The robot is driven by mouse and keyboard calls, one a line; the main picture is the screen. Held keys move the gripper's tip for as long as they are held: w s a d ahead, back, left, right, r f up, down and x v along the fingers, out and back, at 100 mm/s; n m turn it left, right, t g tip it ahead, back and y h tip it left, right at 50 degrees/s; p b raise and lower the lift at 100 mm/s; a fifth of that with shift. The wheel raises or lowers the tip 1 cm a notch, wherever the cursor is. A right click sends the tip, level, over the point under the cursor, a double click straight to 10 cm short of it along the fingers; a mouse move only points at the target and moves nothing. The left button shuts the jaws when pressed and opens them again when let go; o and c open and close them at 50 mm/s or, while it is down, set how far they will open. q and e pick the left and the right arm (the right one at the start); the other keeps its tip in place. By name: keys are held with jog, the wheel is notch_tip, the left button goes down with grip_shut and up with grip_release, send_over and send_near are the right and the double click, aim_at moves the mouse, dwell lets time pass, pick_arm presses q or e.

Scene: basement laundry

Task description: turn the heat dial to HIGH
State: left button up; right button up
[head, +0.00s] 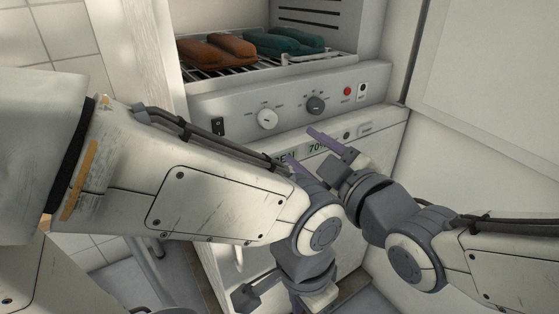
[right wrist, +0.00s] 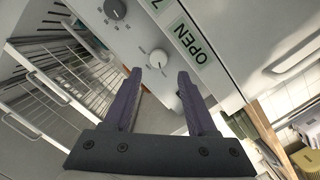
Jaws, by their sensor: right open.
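A light dial (head: 266,118) and a dark grey dial (head: 315,104) sit on the white control panel (head: 209,109) below the rack. The light dial (right wrist: 158,58) and dark dial (right wrist: 115,9) also show in the right wrist view. My right gripper (head: 302,145) is open and empty in front of the panel, its purple fingers pointing toward it. In the wrist view, the light dial lies beyond the fingertips, between their lines, apart from them.
A black rocker switch (head: 218,126) and a red button (head: 347,91) flank the dials. Orange shoes (head: 216,50) and green shoes (head: 284,42) rest on the rack above. A green OPEN label (right wrist: 188,40) is below the panel. A white wall stands close at right.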

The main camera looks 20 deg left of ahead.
aim_at(271, 122)
jog(key=shift+n+y, duration=0.4)
jog(key=shift+y, duration=0.1)
jog(key=b+x, duration=0.2)
jog(key=x, duration=0.8)
jog(key=shift+a+r+b, duration=0.1)
jog(key=shift+a+b, duration=0.25)
pick_arm(q)
notch_tip(271, 122, down, 4)
jog(key=shift+f, duration=0.1)
pick_arm(e)
grip_shut()
